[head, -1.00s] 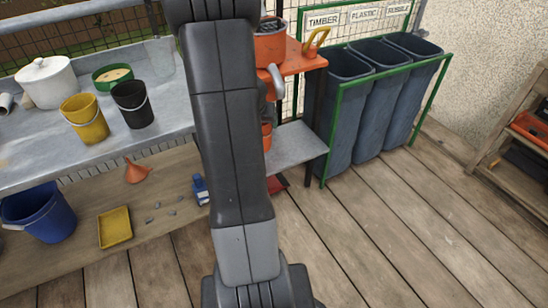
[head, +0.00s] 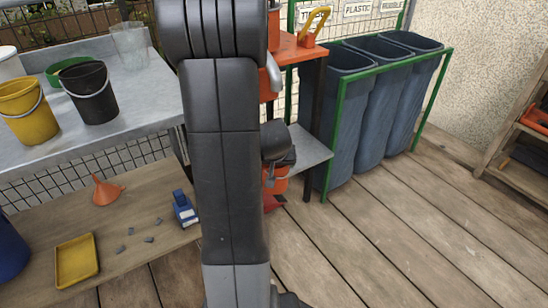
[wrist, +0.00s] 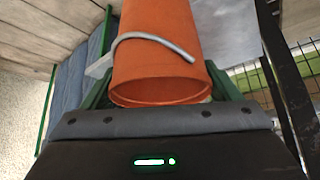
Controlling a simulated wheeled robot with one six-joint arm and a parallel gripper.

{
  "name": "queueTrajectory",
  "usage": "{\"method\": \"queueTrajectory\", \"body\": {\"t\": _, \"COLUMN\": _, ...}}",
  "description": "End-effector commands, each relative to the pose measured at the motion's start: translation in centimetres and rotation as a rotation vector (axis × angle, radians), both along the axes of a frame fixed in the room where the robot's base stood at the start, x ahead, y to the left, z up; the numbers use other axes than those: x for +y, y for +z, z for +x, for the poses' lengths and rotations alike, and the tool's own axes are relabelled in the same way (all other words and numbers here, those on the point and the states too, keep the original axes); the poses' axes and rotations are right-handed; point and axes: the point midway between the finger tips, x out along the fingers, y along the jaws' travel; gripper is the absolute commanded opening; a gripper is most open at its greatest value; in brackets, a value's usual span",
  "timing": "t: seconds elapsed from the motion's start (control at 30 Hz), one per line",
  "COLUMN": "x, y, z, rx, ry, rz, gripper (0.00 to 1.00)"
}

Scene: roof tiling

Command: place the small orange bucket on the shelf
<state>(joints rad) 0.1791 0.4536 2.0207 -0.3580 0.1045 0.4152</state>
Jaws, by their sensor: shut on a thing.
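The small orange bucket (wrist: 160,55) fills the middle of the wrist view, with its grey wire handle across it. My gripper (wrist: 160,90) is shut on it, with green fingers at both sides. In the head view my arm covers much of the middle. An orange bucket (head: 278,182) shows partly beside the arm, below a dark part; I cannot tell clearly how it meets the shelf. A grey shelf (head: 312,150) sits under an orange top (head: 303,52), its left part hidden by my arm.
Blue-grey bins (head: 345,125) in a green frame stand right of the shelf. A workbench at left carries a yellow bucket (head: 28,112) and a black bucket (head: 88,92). A funnel (head: 105,190) and yellow tray (head: 77,262) lie on its lower board.

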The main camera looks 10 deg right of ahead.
Motion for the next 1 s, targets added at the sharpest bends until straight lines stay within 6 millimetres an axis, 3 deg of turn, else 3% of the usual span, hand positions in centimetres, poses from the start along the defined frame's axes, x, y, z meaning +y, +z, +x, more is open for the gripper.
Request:
{"method": "queueTrajectory", "body": {"t": 0.17, "x": -0.7, "y": 0.4, "z": 2.7, "rx": 0.001, "ry": 0.000, "rz": 0.000, "gripper": 0.48}}
{"method": "queueTrajectory", "body": {"t": 0.7, "x": -3.7, "y": -0.1, "z": 14.4, "rx": -0.003, "ry": -0.001, "rz": 0.000, "gripper": 0.48}}
{"method": "queueTrajectory", "body": {"t": 0.8, "x": -4.1, "y": -0.1, "z": 16.0, "rx": -0.003, "ry": 0.000, "rz": -0.001, "gripper": 0.48}}
{"method": "queueTrajectory", "body": {"t": 1.0, "x": -4.4, "y": -0.1, "z": 17.2, "rx": -0.001, "ry": 0.000, "rz": 0.000, "gripper": 0.48}}
